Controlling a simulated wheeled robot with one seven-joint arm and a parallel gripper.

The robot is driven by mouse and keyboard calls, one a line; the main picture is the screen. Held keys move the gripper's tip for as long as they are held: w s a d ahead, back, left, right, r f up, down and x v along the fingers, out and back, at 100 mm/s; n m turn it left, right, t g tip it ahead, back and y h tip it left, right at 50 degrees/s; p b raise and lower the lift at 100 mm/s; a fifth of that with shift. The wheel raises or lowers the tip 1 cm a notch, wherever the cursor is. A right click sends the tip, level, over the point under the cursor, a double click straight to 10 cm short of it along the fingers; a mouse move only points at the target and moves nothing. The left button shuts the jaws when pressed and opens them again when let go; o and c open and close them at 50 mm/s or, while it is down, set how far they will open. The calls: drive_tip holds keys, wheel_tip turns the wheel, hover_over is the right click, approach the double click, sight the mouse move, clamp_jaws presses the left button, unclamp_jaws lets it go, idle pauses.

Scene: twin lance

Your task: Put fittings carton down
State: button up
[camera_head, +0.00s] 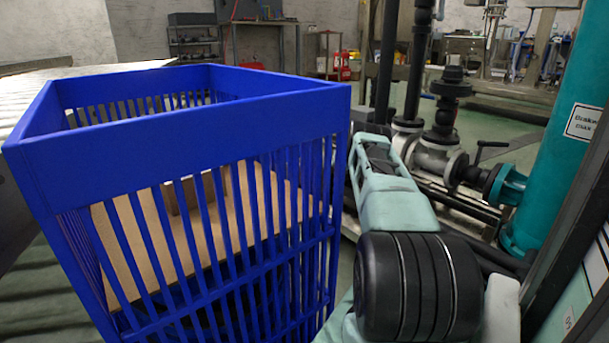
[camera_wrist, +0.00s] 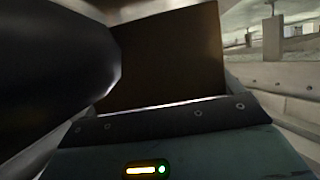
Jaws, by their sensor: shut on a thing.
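The fittings carton (camera_wrist: 168,55) appears in the wrist view as a dark brown, flat-faced block rising just beyond my gripper (camera_wrist: 165,104). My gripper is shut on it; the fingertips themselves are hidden. In the head view my arm reaches away along the right side of a blue slatted crate (camera_head: 180,142), and neither the gripper nor its grip on the carton shows clearly there. A small brown box (camera_head: 191,192) is partly seen through the slats, standing on the tan board inside the crate. I cannot tell whether it is the same carton.
The blue crate has an open top, a solid upper rim and a tan board (camera_head: 140,245) inside. A roller conveyor (camera_head: 28,92) lies to its left. Black pipes and a valve (camera_head: 445,135) and a teal column (camera_head: 560,130) crowd the right.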

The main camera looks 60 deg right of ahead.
drive_tip(key=shift+f, duration=0.6)
drive_tip(key=shift+r, duration=0.15)
drive_tip(key=o, duration=0.9)
drive_tip(key=shift+f, duration=0.2)
drive_tip(key=shift+r, duration=0.1)
drive_tip(key=shift+s+r, duration=0.15)
drive_tip(key=shift+r, duration=0.05)
drive_tip(key=shift+p+v, duration=4.15)
drive_tip(key=shift+v, duration=1.65)
